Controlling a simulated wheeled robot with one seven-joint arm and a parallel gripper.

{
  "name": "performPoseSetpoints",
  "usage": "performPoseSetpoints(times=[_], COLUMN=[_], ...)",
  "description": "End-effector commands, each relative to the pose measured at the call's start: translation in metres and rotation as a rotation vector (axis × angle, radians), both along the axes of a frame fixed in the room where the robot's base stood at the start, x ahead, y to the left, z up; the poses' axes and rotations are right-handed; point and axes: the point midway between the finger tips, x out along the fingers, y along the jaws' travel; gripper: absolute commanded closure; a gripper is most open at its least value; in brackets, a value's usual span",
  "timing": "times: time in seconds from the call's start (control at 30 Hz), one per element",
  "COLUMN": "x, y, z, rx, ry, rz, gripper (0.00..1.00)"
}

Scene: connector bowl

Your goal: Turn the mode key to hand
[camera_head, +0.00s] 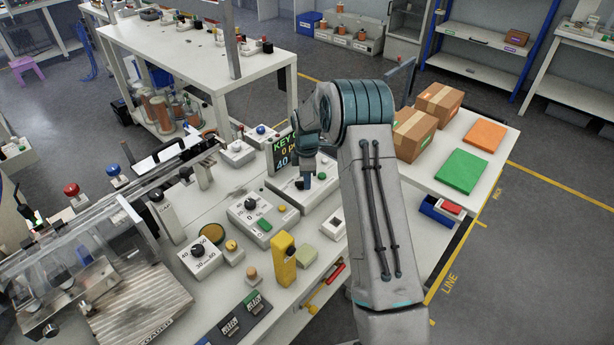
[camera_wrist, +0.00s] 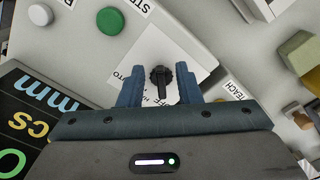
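The mode key (camera_wrist: 161,78) is a black round switch with a narrow black key bar, set on a white label plate (camera_wrist: 185,50) on a grey control box (camera_wrist: 75,45). My gripper (camera_wrist: 158,84) is open, with one blue finger on each side of the key and a visible gap on both sides. The label at the right reads TEACH; the other labels are partly covered by my fingers. In the head view my gripper (camera_head: 304,184) points down over the box (camera_head: 288,199), and the key is hidden behind it.
A green button (camera_wrist: 110,20) and a white button (camera_wrist: 40,14) sit on the same box. A display (camera_head: 281,152) stands behind it. Another control box (camera_head: 248,218) and a dial box (camera_head: 200,253) are nearby. Cardboard boxes (camera_head: 414,134) stand to the right.

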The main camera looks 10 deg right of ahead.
Motion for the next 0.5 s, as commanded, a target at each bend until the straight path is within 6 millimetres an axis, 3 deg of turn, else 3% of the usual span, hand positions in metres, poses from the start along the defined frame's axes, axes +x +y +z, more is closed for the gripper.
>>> performPoseSetpoints(times=[0.33,0.43,0.5], x=[0.0002,0.0002,0.0002], y=[0.0001,0.0001,0.0001], z=[-0.0041,-0.0040,-0.0039], rx=[0.000,0.000,0.000], ry=[-0.001,-0.001,-0.001], rz=[0.000,0.000,0.000], gripper=[0.69,0.97,1.00])
